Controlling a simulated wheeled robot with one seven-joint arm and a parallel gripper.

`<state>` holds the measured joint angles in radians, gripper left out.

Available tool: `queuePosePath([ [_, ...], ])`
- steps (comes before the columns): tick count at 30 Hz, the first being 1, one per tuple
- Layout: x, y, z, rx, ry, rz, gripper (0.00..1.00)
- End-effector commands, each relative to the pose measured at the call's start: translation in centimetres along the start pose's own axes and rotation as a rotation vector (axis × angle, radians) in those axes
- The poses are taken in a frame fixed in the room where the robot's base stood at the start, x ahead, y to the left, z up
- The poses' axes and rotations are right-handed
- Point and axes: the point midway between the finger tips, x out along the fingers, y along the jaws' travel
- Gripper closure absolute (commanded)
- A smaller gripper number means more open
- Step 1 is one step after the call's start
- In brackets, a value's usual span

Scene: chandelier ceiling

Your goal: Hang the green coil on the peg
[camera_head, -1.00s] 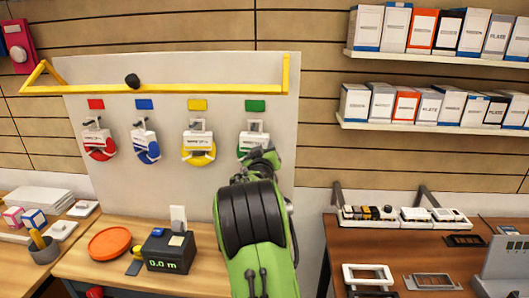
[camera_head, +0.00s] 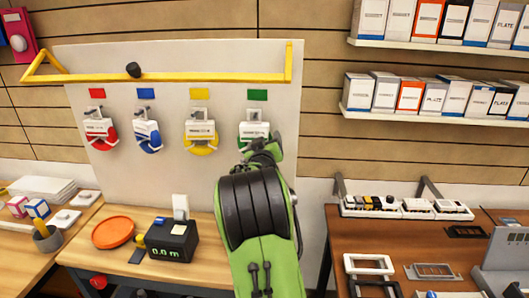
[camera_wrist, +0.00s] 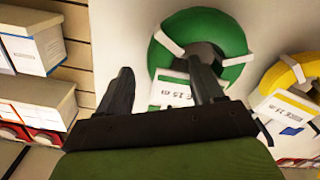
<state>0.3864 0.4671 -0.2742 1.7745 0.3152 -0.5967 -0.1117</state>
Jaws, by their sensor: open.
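The green coil (camera_wrist: 240,40) is a ring with white bands and a white label. It is at the board below the green tag (camera_head: 257,95); in the head view the coil (camera_head: 242,142) is partly hidden by my gripper (camera_head: 264,147). In the wrist view my gripper (camera_wrist: 158,64) is open. Its right finger overlaps the coil's centre and label; its left finger is left of the ring. Contact cannot be told. A peg (camera_head: 253,114) shows just above the coil's label.
Yellow (camera_head: 203,150), blue (camera_head: 150,145) and red (camera_head: 110,139) coils hang to the left. A yellow rail (camera_head: 170,77) crosses the board above them. A black meter (camera_head: 172,240) and an orange disc (camera_head: 113,232) are on the bench below. Boxed shelves are right.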

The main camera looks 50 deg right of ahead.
Motion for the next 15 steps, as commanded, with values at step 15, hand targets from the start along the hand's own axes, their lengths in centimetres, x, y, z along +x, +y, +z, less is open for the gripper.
queuePosePath([
  [15, -13.2, -0.2, 0.2, 0.001, 0.004, -0.003, 0.33],
])
